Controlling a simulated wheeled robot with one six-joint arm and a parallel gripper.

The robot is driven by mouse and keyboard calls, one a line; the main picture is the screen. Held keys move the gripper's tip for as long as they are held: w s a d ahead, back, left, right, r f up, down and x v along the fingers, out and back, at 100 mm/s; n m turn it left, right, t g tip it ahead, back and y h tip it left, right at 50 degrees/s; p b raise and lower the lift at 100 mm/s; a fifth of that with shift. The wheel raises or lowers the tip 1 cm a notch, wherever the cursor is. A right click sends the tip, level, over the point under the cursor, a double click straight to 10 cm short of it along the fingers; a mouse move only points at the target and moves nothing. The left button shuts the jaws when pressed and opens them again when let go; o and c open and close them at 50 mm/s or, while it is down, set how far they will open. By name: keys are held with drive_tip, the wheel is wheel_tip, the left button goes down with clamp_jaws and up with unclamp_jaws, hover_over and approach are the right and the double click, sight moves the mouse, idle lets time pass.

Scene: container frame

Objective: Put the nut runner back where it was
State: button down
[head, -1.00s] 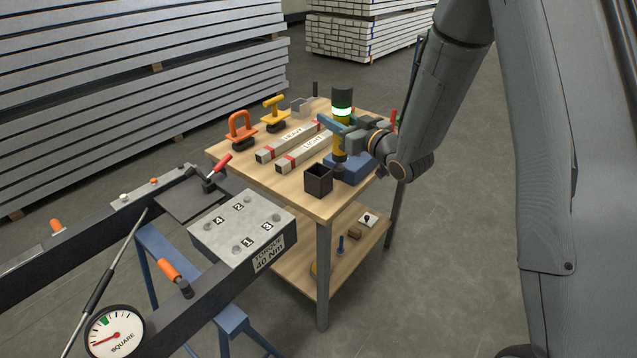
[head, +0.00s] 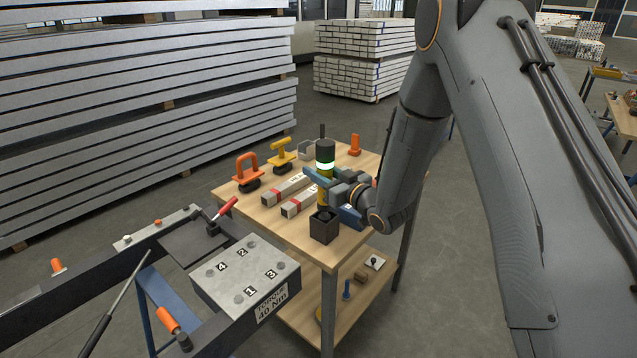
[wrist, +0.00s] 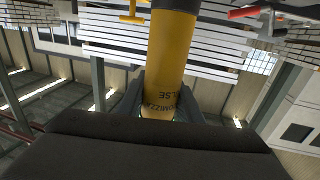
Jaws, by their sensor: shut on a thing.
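The nut runner (head: 324,149) is upright, with a dark top, a lit green-white ring and a yellow body. My gripper (head: 329,183) is shut on its yellow body, which fills the middle of the wrist view (wrist: 171,50). The dark square open-topped holder (head: 324,229) stands on the near part of the wooden table (head: 268,214). The nut runner's lower end lines up with the holder's opening in the head view. I cannot tell whether its tip is inside the opening or just above or behind it.
A blue block (head: 350,217) lies right of the holder. Two grey bars (head: 299,203) with red bands lie to its left. An orange-handled tool (head: 247,172) and a yellow-handled tool (head: 283,155) stand farther back. A grey torque block (head: 245,273) is on the frame at left.

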drive_tip(key=shift+f+p, duration=0.45)
drive_tip(key=shift+f, duration=1.45)
drive_tip(key=c, duration=1.3)
unclamp_jaws()
drive_tip(key=shift+f, duration=0.15)
drive_tip(key=shift+o, duration=0.2)
